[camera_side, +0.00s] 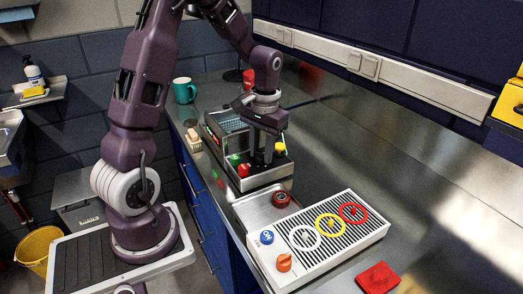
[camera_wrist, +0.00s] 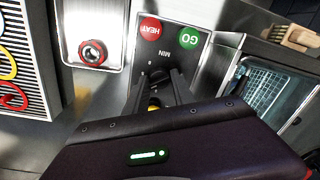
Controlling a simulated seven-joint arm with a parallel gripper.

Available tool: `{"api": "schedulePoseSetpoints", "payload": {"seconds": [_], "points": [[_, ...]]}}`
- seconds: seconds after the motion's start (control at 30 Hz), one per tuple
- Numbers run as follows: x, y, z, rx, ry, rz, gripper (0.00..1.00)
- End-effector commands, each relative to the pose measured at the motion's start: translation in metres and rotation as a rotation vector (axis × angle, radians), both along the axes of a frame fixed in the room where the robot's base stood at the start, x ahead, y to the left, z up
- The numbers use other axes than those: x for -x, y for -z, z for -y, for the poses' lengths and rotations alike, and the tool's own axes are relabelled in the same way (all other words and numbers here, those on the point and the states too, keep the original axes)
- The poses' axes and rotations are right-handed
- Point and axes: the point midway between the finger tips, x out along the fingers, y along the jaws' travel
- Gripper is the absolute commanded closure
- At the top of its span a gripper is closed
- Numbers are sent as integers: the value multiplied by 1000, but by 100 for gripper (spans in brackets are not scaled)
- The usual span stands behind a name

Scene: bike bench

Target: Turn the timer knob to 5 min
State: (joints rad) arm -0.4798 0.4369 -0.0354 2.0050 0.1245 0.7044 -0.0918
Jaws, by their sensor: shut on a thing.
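The timer knob (camera_wrist: 157,74) is a dark, round knob on the metal panel below the "MIN" marking, partly covered by my fingers in the wrist view. My gripper (camera_wrist: 160,84) points down at the panel and is shut on the knob. In the side view my gripper (camera_side: 263,158) stands upright over the panel and hides most of the knob. The pointer and the minute marks are too hidden or small to read. The red HEAT button (camera_wrist: 151,29) and green GO button (camera_wrist: 188,41) sit beside the knob on the same panel.
A yellow knob or button (camera_side: 279,148) is close to my fingers. A basket, a teal mug (camera_side: 184,90) and a red cloth (camera_side: 377,277) are around.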

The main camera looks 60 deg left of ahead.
Motion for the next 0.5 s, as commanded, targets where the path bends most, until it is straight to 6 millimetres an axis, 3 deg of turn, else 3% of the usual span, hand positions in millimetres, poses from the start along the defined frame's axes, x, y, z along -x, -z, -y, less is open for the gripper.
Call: {"api": "schedulePoseSetpoints", "payload": {"seconds": [0.5], "points": [[-2, -2, 2, -1, 461, 8, 100]]}}
